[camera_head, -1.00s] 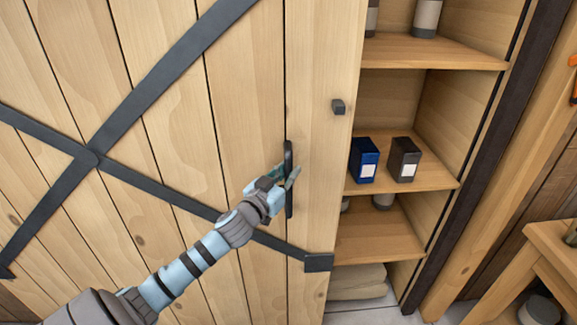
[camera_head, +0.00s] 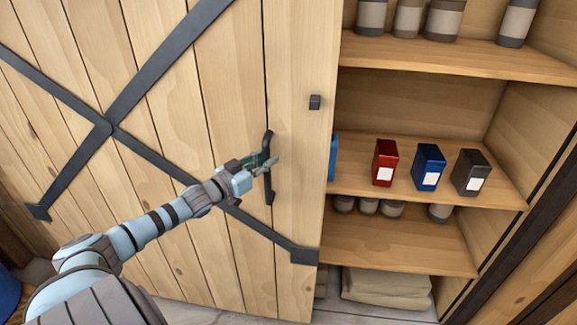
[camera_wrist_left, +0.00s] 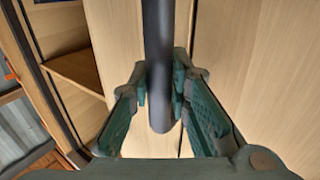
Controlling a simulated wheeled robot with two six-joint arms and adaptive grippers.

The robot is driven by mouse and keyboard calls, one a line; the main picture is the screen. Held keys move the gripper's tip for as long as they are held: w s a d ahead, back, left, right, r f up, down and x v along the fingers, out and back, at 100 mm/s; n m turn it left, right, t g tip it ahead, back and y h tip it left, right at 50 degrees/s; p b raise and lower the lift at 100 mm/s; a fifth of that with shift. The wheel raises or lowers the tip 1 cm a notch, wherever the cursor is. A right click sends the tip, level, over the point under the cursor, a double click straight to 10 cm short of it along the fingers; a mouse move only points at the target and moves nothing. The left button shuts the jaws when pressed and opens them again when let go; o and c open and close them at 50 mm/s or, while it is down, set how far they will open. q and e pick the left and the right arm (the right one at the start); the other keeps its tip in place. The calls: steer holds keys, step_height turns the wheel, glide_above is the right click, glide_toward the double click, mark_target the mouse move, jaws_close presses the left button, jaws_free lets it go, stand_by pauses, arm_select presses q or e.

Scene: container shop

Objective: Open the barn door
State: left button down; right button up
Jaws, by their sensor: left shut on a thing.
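The barn door (camera_head: 165,110) is pale wooden planks with dark metal cross straps. It covers the left of the head view and stands partly open, its right edge clear of the shelves. A dark vertical handle (camera_head: 268,180) is fixed near that edge. My left gripper (camera_head: 262,162) is shut on the handle. In the left wrist view the handle (camera_wrist_left: 158,60) runs between the two green fingers (camera_wrist_left: 162,90). My right gripper is out of view.
The opening shows a shelf unit (camera_head: 430,60) with grey jars on top, red (camera_head: 384,163), blue (camera_head: 429,167) and dark (camera_head: 470,172) boxes in the middle, and folded cloth (camera_head: 388,285) at the bottom. A small dark block (camera_head: 314,102) sits on the door.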

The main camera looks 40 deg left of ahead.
mark_target(254, 160)
arm_select(q)
steer(key=s+a, duration=0.2)
steer(key=shift+a+f, duration=0.1)
steer(key=shift+a, duration=0.25)
steer(key=shift+w+d, duration=0.7)
steer(key=shift+d, duration=0.05)
steer(key=c, duration=1.8)
jaws_free()
steer(key=o, duration=0.3)
steer(key=shift+s+a, duration=0.15)
steer(key=shift+a, duration=0.05)
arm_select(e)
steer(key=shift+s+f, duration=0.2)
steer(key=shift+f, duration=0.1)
